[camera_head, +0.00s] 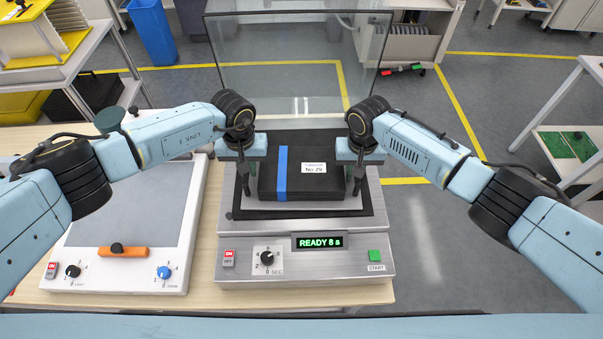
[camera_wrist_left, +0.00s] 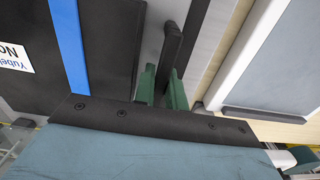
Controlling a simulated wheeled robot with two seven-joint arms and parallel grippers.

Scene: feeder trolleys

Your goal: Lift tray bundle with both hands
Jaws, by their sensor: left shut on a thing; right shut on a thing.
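The tray bundle (camera_head: 265,185) is a flat black block with a blue band (camera_head: 282,172) and a white label reading "No 29". It is over the bed of the grey machine (camera_head: 305,225); I cannot tell whether it touches the bed. My left gripper (camera_head: 243,180) is at its left side, shut on it. In the left wrist view its green fingers (camera_wrist_left: 163,88) are on either side of a dark upright bar, with the bundle (camera_wrist_left: 105,45) beside them. My right gripper (camera_head: 358,180) is at the bundle's right side, shut on it; its fingertips are partly hard to make out.
The machine's display reads "READY 8 s", with a green START button (camera_head: 375,255) at front. Its clear lid (camera_head: 300,60) stands open behind the bundle. Open floor lies to the right.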

